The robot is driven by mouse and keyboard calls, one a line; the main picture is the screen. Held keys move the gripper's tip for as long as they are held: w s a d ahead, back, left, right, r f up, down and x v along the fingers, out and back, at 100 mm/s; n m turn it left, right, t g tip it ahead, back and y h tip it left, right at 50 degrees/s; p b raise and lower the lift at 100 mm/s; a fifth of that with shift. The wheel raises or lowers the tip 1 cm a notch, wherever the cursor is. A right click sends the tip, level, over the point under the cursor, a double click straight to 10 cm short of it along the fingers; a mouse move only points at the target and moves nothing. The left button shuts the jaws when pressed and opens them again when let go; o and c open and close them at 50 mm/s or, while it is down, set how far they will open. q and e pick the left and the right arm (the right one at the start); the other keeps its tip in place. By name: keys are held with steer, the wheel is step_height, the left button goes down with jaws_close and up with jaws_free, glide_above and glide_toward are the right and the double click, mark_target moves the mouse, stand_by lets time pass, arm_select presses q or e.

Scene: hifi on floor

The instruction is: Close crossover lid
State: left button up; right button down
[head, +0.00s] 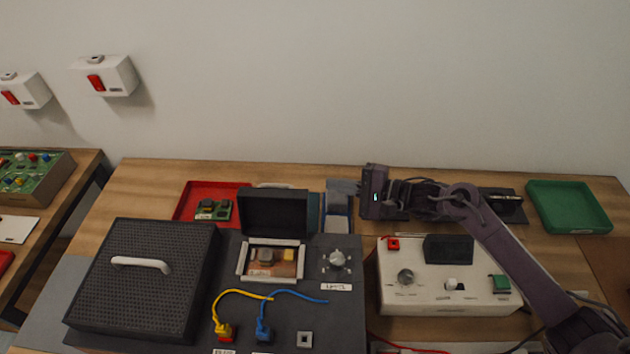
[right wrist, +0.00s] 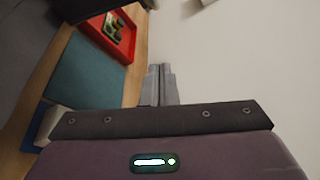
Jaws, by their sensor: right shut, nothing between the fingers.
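The crossover lid, a small dark panel (head: 273,212), stands raised at the back of an open compartment with a white frame (head: 241,262). A circuit board (head: 288,268) with parts on it lies inside. My right gripper (head: 340,187) is to the right of the raised lid and slightly behind it, apart from it. Its grey fingers (right wrist: 160,84) are together with nothing between them. A dark shape at the upper left of the right wrist view may be the lid; I cannot tell. My left gripper is not in view.
A red tray (head: 183,213) lies behind the lid at left. A large dark cover with a white handle (head: 140,264) stands left. A white control box (head: 440,290) and green tray (head: 568,206) are right.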

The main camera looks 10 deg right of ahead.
mark_target(275, 208)
steer(key=p+x, duration=0.2)
steer(key=x, duration=0.8)
steer(key=s, duration=0.1)
steer(key=s+r+p, duration=0.2)
steer(key=s, duration=0.1)
steer(key=shift+a, duration=0.15)
